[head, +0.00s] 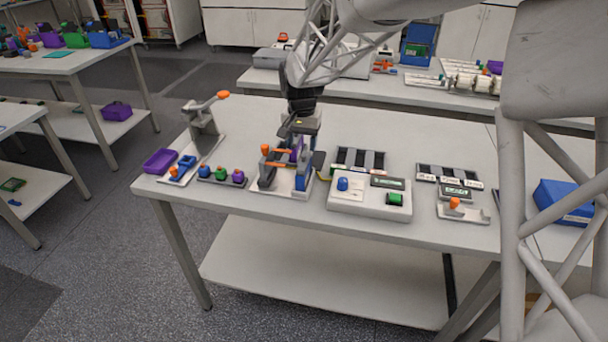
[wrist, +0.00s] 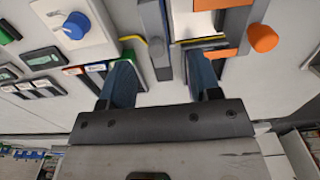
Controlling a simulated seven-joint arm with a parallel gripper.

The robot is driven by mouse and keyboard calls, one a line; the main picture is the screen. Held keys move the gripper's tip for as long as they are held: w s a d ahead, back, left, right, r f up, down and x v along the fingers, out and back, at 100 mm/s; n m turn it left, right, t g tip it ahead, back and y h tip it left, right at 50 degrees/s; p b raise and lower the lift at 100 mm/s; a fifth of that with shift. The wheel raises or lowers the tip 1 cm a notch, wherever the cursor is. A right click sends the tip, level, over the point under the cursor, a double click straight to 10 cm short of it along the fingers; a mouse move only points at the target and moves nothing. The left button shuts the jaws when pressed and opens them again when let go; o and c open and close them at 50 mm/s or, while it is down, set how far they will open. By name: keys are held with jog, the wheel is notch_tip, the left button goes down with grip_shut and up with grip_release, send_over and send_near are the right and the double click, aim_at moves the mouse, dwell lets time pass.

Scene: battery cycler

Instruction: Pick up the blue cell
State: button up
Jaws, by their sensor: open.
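A small rack (head: 222,181) on the bench holds a blue capped piece (head: 205,171), a green one (head: 221,173) and a purple one (head: 238,176) in a row. The blue one is the likeliest blue cell, but it is too small to be sure. My gripper (head: 298,124) is above the fixture with orange handles (head: 275,163), to the right of the rack. In the wrist view my gripper (wrist: 165,48) is open, its fingers spread on either side of parts of that fixture. Contact cannot be told. I cannot make out the blue cell in the wrist view.
A white box (head: 370,203) with a blue knob (head: 343,184) and green button stands right of the fixture. Left are a lever press (head: 203,125) and purple tray (head: 160,161). A blue bin (head: 563,201) is far right. The bench's back is mostly clear.

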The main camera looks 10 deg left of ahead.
aim_at(303, 162)
jog(key=shift+f, duration=1.3)
jog(key=shift+d+f, duration=0.15)
jog(key=shift+f, duration=1.15)
jog(key=shift+d+f, duration=0.1)
jog(key=shift+f, duration=1.2)
grip_shut()
